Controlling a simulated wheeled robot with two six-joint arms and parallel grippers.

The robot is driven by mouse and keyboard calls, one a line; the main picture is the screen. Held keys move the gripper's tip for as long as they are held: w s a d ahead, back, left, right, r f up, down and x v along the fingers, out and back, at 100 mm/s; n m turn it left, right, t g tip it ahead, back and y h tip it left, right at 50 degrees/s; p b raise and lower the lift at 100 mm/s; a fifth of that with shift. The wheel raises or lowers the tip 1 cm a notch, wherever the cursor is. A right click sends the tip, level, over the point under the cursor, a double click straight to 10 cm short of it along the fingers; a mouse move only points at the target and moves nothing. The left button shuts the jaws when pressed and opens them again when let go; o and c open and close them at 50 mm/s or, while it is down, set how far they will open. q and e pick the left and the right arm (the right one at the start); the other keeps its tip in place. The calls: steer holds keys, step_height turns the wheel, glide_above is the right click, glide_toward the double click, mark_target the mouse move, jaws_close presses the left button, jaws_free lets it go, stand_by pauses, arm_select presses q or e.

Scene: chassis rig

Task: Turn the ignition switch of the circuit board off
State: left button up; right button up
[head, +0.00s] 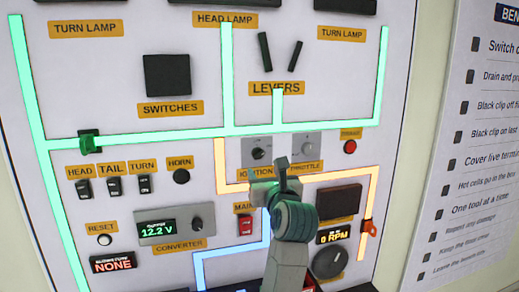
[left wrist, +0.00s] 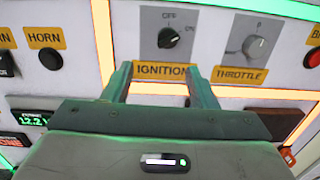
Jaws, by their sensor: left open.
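The ignition switch (head: 257,148) is a dark round knob on a light plate in the middle of the board, above the IGNITION label. In the left wrist view the ignition switch (left wrist: 168,37) has OFF printed above it and ON to its right; I cannot tell for sure which mark it points at. My left gripper (head: 281,172) is just below it in the head view. In the left wrist view my left gripper (left wrist: 158,74) is open and empty, its two fingers apart below the knob on either side of the IGNITION label. My right gripper is not in view.
The throttle knob (head: 307,145) is close to the right of the ignition switch. A red button (head: 350,147) is farther right, and the horn button (head: 181,176) is to the left. A red main switch (head: 245,225) and a converter box (head: 175,227) are below. A printed list (head: 475,150) hangs at right.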

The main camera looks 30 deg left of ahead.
mark_target(260, 156)
arm_select(q)
steer(key=shift+h, duration=0.5)
steer(key=p+x, duration=0.1)
steer(key=x, duration=0.2)
steer(key=r+p+x, duration=0.1)
steer(key=p+x, duration=0.2)
steer(key=x, duration=0.2)
steer(key=shift+w+r+p, duration=0.35)
steer(key=shift+w+p, duration=0.05)
steer(key=shift+w, duration=0.05)
steer(key=shift+x, duration=0.75)
steer(key=shift+f, duration=0.15)
steer(key=shift+c, duration=0.2)
steer(key=shift+w, duration=0.1)
steer(key=c, duration=0.7)
steer(key=shift+c, duration=0.7)
